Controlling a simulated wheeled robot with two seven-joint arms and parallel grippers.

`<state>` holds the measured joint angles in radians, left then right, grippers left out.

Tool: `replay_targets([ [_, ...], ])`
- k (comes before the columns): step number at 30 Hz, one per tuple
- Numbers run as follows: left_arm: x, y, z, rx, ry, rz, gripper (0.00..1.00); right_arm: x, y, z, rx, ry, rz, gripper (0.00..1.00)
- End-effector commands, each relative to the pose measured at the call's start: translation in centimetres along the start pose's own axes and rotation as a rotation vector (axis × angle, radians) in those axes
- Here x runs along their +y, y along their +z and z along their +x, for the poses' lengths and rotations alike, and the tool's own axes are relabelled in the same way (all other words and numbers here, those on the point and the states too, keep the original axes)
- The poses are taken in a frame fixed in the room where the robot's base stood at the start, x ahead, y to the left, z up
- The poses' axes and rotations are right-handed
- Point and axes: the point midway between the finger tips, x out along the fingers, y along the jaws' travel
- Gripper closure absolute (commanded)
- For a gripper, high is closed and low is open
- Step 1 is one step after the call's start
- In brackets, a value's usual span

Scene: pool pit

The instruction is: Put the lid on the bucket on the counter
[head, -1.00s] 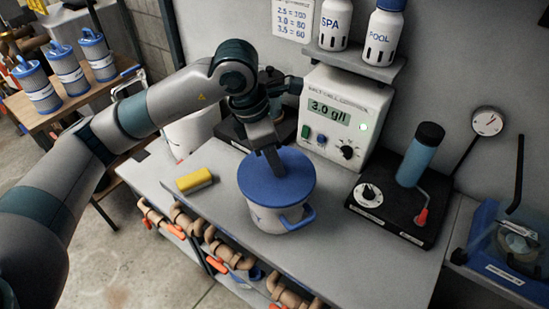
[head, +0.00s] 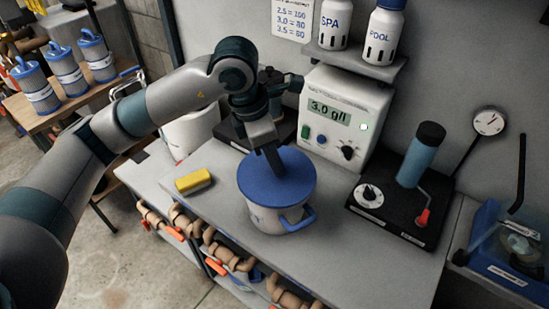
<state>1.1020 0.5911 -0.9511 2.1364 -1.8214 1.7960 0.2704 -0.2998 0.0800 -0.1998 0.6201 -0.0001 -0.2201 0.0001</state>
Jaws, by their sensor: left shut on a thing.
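A white bucket (head: 273,219) with a blue handle stands upright on the grey counter (head: 370,262). The round blue lid (head: 295,182) lies over the bucket's mouth and covers it. Whether the lid is fully seated all round I cannot tell. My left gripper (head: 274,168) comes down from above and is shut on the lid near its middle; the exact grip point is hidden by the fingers. My right gripper is not in view.
A yellow sponge-like block (head: 194,181) lies left of the bucket. A white meter box (head: 343,118) reading 3.0 g/l stands behind it. A black device with a blue cylinder (head: 414,165) stands to the right. A shelf (head: 357,61) holds two white bottles above.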

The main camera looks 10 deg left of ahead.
Motion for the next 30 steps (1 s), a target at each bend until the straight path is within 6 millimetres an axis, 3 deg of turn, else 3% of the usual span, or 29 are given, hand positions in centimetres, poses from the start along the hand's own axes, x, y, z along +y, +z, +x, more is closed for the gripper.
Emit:
replay_targets([
  [30,-0.02,-0.02,0.05,0.000,-0.001,0.000,1.00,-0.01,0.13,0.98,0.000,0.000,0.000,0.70],
])
